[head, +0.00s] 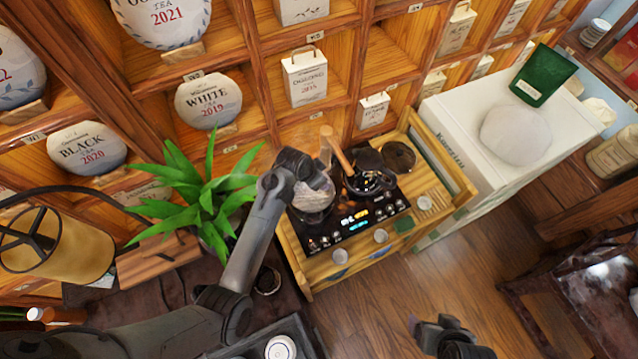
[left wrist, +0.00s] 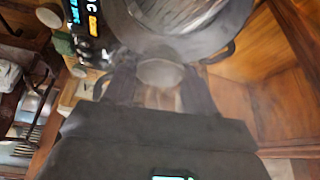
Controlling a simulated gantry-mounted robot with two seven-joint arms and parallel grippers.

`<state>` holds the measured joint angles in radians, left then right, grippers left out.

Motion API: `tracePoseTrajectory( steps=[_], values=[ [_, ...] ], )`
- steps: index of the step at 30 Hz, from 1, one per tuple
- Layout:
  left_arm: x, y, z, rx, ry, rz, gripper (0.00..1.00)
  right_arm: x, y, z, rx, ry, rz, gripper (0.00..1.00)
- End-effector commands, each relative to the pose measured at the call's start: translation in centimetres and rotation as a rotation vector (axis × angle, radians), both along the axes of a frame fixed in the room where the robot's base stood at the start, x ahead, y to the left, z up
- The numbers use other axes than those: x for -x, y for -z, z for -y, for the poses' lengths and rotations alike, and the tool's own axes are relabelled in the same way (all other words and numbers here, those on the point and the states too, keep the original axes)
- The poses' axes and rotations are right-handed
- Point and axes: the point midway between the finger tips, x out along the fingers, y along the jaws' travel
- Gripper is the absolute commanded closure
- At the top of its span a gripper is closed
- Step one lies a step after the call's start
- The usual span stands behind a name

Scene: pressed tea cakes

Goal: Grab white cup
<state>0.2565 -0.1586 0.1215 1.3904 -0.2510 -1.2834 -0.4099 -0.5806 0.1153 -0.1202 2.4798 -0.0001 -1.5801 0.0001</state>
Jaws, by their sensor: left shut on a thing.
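My left gripper (left wrist: 158,92) is shut on a small pale cup (left wrist: 160,72), which sits between its two fingers in the left wrist view and looks blurred. A large round glass vessel (left wrist: 190,35) is just beyond the cup. In the head view my left wrist (head: 296,168) is over the glass pot (head: 312,203) at the left of the black stove (head: 348,226); the fingers and held cup are hidden there. My right gripper (head: 432,328) is low in the head view, away from the cups.
A dark kettle (head: 370,180) with a wooden handle stands on the stove. A green plant (head: 195,195) is close beside my left arm. Wooden shelves with tea cakes (head: 208,101) rise behind. A white cabinet (head: 515,130) stands right.

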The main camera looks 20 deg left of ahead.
Motion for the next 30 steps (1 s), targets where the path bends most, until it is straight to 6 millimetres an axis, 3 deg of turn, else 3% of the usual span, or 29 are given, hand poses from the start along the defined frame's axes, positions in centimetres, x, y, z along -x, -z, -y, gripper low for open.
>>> tracePoseTrajectory(
  steps=[6, 12, 30],
  values=[
    [0.0, -2.9, 0.0, 0.002, -0.001, 0.0, 0.74, 0.0, -0.4, 0.0, -0.001, 0.001, 0.0, 0.19],
    [0.0, -4.5, 0.0, 0.0, -0.001, 0.0, 0.74, 0.0, -1.4, 0.0, 0.0, 0.0, 0.0, 0.19],
    [0.0, -5.1, 0.0, 0.0, -0.001, -0.001, 0.74, 0.0, -2.0, 0.2, 0.009, -0.006, 0.0, 0.19]
  ],
)
